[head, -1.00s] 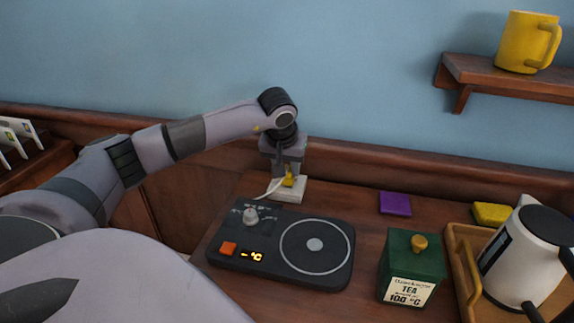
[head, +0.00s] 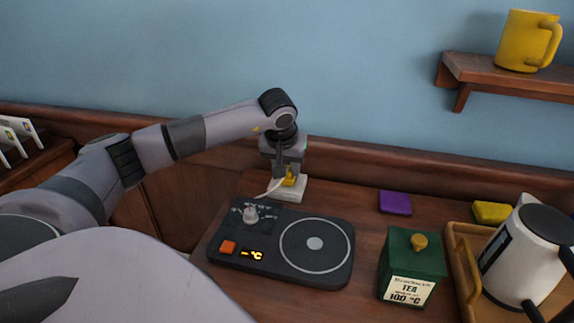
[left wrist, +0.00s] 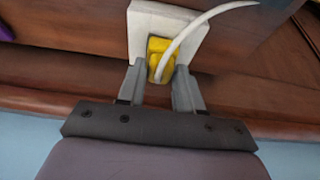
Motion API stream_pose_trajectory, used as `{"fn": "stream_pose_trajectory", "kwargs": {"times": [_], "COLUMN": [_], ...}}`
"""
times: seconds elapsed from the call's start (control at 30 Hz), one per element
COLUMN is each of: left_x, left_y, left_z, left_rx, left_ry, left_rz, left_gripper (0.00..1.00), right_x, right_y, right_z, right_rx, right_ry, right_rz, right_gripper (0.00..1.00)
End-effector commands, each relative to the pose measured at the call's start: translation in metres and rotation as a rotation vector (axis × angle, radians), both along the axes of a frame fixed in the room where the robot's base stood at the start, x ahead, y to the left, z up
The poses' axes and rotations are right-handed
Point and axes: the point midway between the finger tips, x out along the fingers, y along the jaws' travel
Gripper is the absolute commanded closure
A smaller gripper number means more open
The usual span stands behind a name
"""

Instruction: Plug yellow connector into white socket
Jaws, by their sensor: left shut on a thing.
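The yellow connector (head: 291,178) is between the fingers of my left gripper (head: 288,174), which is shut on it. The connector also shows in the left wrist view (left wrist: 159,58), with a white cable running from it. The white socket (head: 288,189) sits at the back of the counter by the wall, under my left gripper. In the left wrist view the socket (left wrist: 143,20) lies right behind the connector. The connector is at the socket's face; I cannot tell how deep it sits. My right gripper is not in view.
A dark hot plate (head: 270,268) with an orange button stands in front of the socket. A green tea box (head: 411,262), a wooden tray (head: 459,262) with a white kettle (head: 520,250), and purple (head: 395,202) and yellow (head: 492,212) pads lie to the right.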

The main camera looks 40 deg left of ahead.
Motion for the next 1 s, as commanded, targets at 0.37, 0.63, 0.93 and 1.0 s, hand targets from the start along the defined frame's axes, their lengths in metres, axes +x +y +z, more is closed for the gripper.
{"fn": "stream_pose_trajectory", "kwargs": {"times": [0.37,0.63,0.93,1.0], "left_x": [0.0,0.0,-0.006,-0.009], "left_y": [0.0,0.0,-0.003,-0.005], "left_z": [-0.009,-0.008,0.01,0.022], "left_rx": [0.0,0.0,0.001,0.001], "left_ry": [0.0,0.0,-0.003,-0.005], "left_rz": [0.001,0.0,0.0,-0.002], "left_gripper": [0.96,0.35,0.35,0.35], "right_x": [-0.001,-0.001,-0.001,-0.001], "right_y": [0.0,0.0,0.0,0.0], "right_z": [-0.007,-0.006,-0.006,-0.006], "right_rx": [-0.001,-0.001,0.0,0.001], "right_ry": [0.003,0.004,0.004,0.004], "right_rz": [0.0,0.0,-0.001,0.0], "right_gripper": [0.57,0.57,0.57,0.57]}}
